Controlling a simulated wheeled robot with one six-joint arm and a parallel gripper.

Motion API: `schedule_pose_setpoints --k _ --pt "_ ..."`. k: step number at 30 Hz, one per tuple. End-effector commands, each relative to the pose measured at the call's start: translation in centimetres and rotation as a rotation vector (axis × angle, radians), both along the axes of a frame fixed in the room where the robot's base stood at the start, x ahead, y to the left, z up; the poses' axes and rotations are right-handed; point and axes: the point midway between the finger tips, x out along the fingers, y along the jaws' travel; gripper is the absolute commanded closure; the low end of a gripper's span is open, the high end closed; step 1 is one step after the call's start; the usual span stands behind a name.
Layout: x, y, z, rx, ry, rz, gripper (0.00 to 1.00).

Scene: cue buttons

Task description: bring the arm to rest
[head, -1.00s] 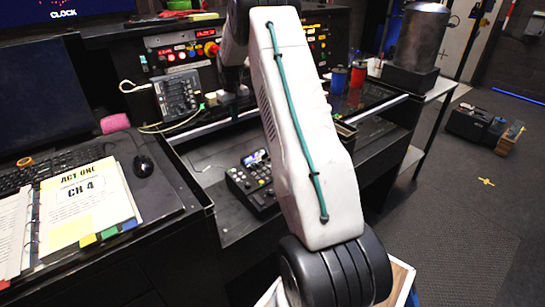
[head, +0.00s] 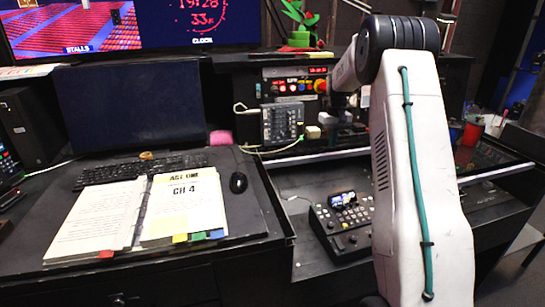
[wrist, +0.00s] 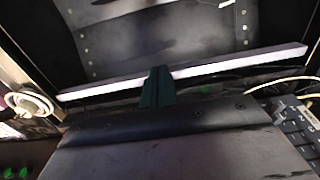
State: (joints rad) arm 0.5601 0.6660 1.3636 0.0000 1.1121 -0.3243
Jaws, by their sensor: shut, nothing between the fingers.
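My arm rises on the right of the head view as a white link with a green cable, bending at a dark ringed joint. Its forearm runs left and down from there. The arm's end is small and partly hidden there, in front of the desk's back panel. In the wrist view, my gripper (wrist: 157,88) shows as two dark green fingers close together, with nothing between them. The fingers stand over a dark surface with a pale strip (wrist: 200,70) crossing behind them. No object touches the fingers that I can make out.
A button panel (head: 292,84) with coloured knobs stands behind a grey keypad box (head: 283,123). A control desk unit (head: 345,222) sits in the lower recess. An open binder (head: 182,205), keyboard (head: 125,170) and mouse (head: 238,182) lie on the left desk. Monitors stand behind.

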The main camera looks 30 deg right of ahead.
Motion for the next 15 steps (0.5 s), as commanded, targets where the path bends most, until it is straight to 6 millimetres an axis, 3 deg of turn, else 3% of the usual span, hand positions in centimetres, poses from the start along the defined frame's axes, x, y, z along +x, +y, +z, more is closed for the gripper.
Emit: schedule_pose_setpoints --k 5,8,11,15 --pt "0.0 0.0 0.0 0.001 0.002 -0.013 1.00" --pt "-1.1 0.7 -1.2 0.021 0.034 -0.047 1.00" --pt "-3.7 2.4 -2.2 0.050 0.090 -0.082 1.00" --pt "-7.3 6.9 0.1 0.066 0.130 -0.101 1.00"
